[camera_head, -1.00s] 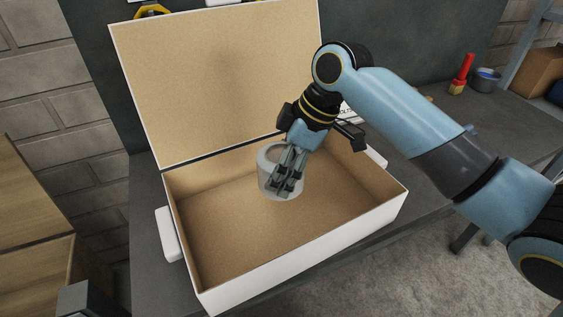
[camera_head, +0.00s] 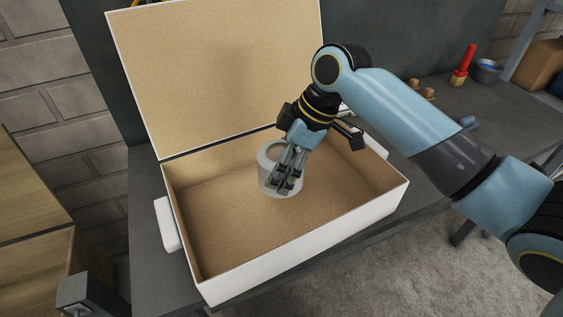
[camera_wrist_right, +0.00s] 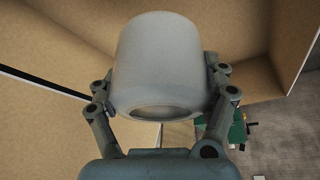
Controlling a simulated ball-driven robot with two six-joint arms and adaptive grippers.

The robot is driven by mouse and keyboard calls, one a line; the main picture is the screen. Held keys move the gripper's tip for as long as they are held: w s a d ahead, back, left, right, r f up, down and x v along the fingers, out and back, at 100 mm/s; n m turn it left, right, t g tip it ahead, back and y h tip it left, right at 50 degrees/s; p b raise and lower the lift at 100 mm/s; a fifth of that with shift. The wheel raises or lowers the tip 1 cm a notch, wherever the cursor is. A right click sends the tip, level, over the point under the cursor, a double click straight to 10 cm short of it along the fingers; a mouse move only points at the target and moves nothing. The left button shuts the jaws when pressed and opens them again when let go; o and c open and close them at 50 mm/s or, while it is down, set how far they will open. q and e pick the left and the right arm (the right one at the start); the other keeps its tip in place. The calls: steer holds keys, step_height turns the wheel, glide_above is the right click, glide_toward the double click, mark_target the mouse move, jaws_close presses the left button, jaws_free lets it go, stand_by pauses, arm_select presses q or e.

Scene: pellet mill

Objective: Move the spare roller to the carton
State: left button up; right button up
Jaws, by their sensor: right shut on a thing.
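The spare roller (camera_head: 266,176) is a light grey hollow cylinder. My right gripper (camera_head: 287,182) is shut on it and holds it inside the open carton's outline in the head view. In the right wrist view the roller (camera_wrist_right: 158,65) fills the space between the two fingers of the right gripper (camera_wrist_right: 160,95). The carton (camera_head: 290,278) is white outside and tan inside, with its lid (camera_head: 215,75) raised at the back. I cannot tell whether the roller touches the carton floor. My left gripper is not in view.
The carton stands on a dark grey bench (camera_head: 500,120). A red-handled brush (camera_head: 464,62) and a grey pot (camera_head: 487,71) are at the back right. A white block (camera_head: 167,225) sits by the carton's left side. The carton floor left of the roller is clear.

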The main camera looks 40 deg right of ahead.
steer(key=shift+w, duration=0.1)
steer(key=shift+f+b, duration=0.6)
steer(key=shift+f, duration=0.95)
steer(key=shift+f, duration=0.1)
steer(key=shift+f+b, duration=0.6)
steer(key=shift+f, duration=0.9)
steer(key=shift+f, duration=0.15)
steer(key=o, duration=1.7)
steer(key=shift+c, duration=0.2)
steer(key=shift+s+f, duration=0.2)
